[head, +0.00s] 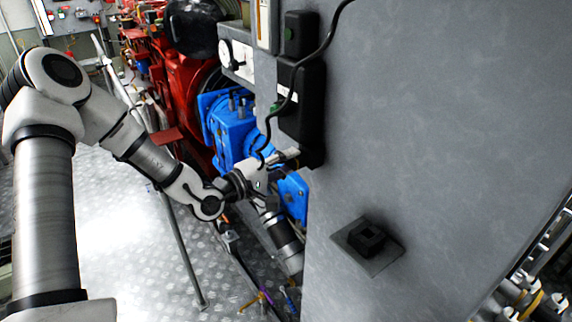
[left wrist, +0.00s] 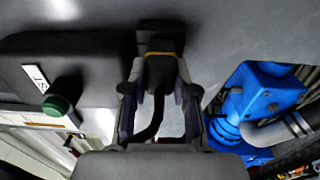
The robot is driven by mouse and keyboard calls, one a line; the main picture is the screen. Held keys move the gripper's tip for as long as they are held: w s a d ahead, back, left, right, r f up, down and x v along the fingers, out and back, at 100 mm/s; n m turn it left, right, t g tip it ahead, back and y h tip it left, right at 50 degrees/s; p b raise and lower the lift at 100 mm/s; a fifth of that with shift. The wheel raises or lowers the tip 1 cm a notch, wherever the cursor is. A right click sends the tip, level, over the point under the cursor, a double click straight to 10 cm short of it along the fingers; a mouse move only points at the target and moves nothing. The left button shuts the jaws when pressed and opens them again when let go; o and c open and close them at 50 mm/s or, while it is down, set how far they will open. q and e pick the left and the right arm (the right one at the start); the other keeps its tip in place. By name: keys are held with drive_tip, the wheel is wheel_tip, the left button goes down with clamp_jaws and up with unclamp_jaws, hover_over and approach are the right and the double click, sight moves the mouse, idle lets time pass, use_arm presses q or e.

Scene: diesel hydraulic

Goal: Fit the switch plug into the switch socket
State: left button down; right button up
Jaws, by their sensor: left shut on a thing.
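My left gripper (head: 287,157) is shut on the switch plug, beside the lower end of a black box on the grey cabinet. In the left wrist view the fingers (left wrist: 160,75) close around the black plug (left wrist: 157,72), which has an orange band near its front. A black cable trails back from it between the fingers. The plug's front end is close to a dark shape by the black box; I cannot tell whether they touch. A black square socket (head: 367,239) on a grey plate sits lower on the cabinet face, apart from the gripper. My right gripper is not in view.
The black box (head: 302,115) is on the cabinet's left edge; its green button (left wrist: 57,105) shows in the left wrist view. Blue machinery (head: 232,125) and a red engine (head: 188,75) stand behind my left arm. The grey cabinet face (head: 440,120) is mostly bare.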

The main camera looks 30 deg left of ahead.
use_arm(q)
drive_tip(key=c, duration=0.8)
unclamp_jaws()
